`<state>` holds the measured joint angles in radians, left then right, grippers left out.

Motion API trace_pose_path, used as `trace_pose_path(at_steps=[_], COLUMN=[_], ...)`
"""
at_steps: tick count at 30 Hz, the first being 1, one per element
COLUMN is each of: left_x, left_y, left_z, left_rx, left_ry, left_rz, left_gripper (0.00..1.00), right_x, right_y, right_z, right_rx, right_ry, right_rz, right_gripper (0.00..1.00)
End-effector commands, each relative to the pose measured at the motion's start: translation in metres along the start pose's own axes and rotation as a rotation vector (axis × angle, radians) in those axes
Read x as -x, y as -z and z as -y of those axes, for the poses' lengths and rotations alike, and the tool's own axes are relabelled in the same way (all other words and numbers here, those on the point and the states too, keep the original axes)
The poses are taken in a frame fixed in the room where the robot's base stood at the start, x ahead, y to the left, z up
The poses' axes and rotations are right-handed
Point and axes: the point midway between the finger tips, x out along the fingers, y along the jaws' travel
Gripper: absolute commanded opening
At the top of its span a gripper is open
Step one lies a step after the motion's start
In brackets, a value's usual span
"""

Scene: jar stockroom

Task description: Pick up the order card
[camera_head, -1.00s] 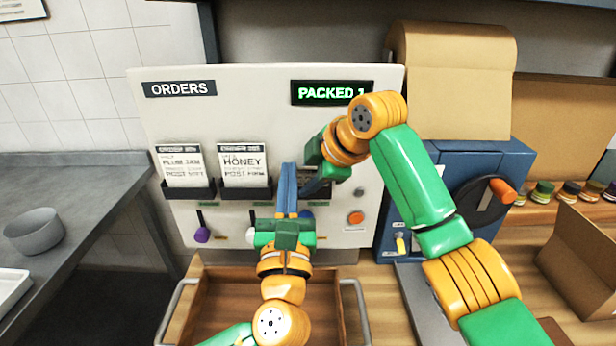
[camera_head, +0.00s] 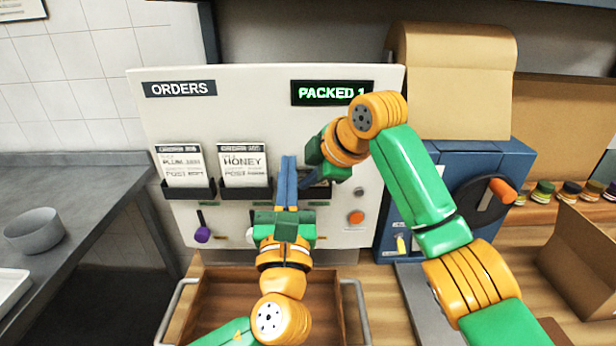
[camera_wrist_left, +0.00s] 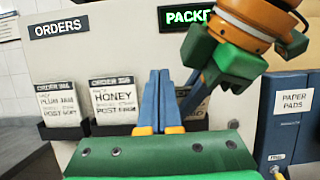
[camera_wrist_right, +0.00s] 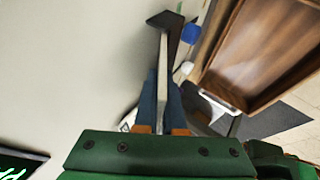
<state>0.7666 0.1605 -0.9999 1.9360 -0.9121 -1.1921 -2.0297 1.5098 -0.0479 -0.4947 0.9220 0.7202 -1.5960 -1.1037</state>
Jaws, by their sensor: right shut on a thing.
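A third order card (camera_wrist_left: 192,98) stands at the third black holder on the orders board, partly hidden by my grippers in the left wrist view. My right gripper (camera_wrist_right: 161,75) is shut on this card, which shows edge-on as a thin pale strip between its blue fingers. A black holder (camera_wrist_right: 166,19) is just beyond the fingertips; I cannot tell whether the card still touches it. My left gripper (camera_head: 288,160) is shut and empty, its fingers pointing up in front of the board, left of the right gripper. A plum jam card (camera_head: 182,165) and a honey card (camera_head: 243,163) stand in holders.
The white board (camera_head: 240,110) has a lit PACKED 1 display (camera_head: 332,93), with knobs below the holders. A wooden drawer (camera_head: 205,300) is below. A blue paper machine (camera_head: 510,165) with a crank stands right. A grey bowl (camera_head: 34,230) is on the left counter.

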Motion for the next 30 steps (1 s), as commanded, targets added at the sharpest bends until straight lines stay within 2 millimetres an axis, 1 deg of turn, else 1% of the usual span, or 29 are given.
trace_pose_path(at_steps=[2,5,12,15,18,23,30], left_x=[0.003,0.016,0.073,0.093,0.108,0.119,0.12], left_y=[0.001,0.001,0.002,0.001,0.002,0.001,0.0], left_z=[0.0,0.001,0.001,0.0,0.0,0.0,0.0], left_rx=[0.0,-0.001,0.0,0.003,0.0,0.0,0.0], left_ry=[0.001,0.003,0.004,0.002,0.002,0.001,0.0], left_rz=[-0.001,-0.001,-0.004,-0.005,-0.004,-0.002,-0.001], left_gripper=[0.0,0.0,0.0,0.0,0.0,0.0,0.0], right_x=[0.0,0.0,0.0,0.0,0.0,0.0,0.0], right_y=[0.0,0.0,0.0,0.0,0.0,0.0,0.0], right_z=[0.0,0.0,0.001,0.001,0.001,0.001,0.001], right_rx=[0.0,0.0,0.0,0.0,0.0,0.0,0.0], right_ry=[0.001,0.001,0.002,0.002,0.002,0.002,0.002], right_rz=[0.0,0.0,0.001,0.0,0.0,0.0,0.0], right_gripper=[0.0,0.0,0.0,0.0,0.0,0.0,0.0])
